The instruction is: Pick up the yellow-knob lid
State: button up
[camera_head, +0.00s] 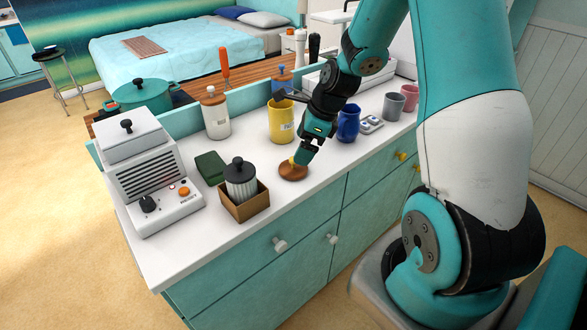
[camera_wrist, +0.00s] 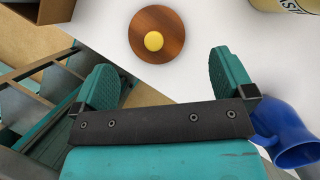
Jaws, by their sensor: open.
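The yellow-knob lid is a round brown wooden disc (camera_wrist: 157,22) with a yellow knob (camera_wrist: 153,41) at its middle. It lies on the white counter in the wrist view, ahead of my fingertips and between their lines. In the head view the lid (camera_head: 293,172) lies near the counter's front edge, and my gripper (camera_head: 303,156) is right above and beside it, partly covering the knob. In the wrist view my gripper (camera_wrist: 168,80) has its two teal fingers wide apart, with nothing between them.
A blue mug (camera_head: 348,123) and a yellow canister (camera_head: 281,121) stand behind the lid. A wooden box (camera_head: 246,207) holding a ribbed jar is to the left, beside a dark green block (camera_head: 210,167). A white appliance (camera_head: 148,170) fills the counter's left end.

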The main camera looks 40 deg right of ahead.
aim_at(293, 165)
jog(key=x, duration=0.6)
jog(key=shift+s+a+r, duration=0.1)
jog(key=shift+s+a, duration=0.1)
jog(key=shift+a, duration=0.05)
jog(key=c, duration=0.8)
